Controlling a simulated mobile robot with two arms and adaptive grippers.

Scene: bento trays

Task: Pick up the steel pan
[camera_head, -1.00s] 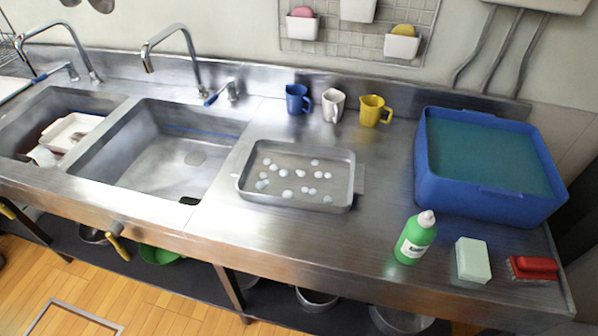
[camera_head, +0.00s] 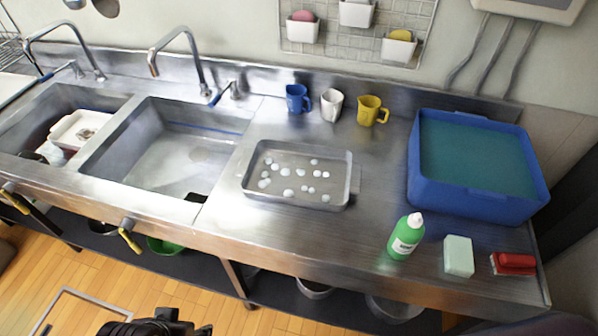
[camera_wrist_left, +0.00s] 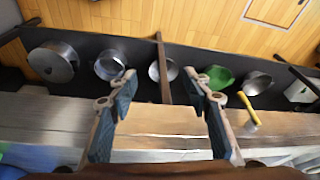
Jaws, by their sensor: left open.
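A shallow rectangular steel pan (camera_head: 347,190) with several white blobs in it lies flat on the counter, right of the middle sink. Nothing touches it. My left gripper (camera_head: 160,325) shows only as a dark shape at the bottom edge in the head view, low in front of the counter and well away from the pan. In the left wrist view my left gripper (camera_wrist_left: 160,78) has its two fingers wide apart with nothing between them. That view looks at the under-shelf and does not show the rectangular pan. My right gripper is not seen.
Blue (camera_head: 298,98), white (camera_head: 331,103) and yellow (camera_head: 372,111) mugs stand behind the pan. A blue tub (camera_head: 470,200), green bottle (camera_head: 405,237), pale block (camera_head: 458,256) and red brush (camera_head: 513,263) are to its right. Round pots (camera_wrist_left: 55,62) and a green bowl (camera_wrist_left: 217,78) sit on the under-shelf.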

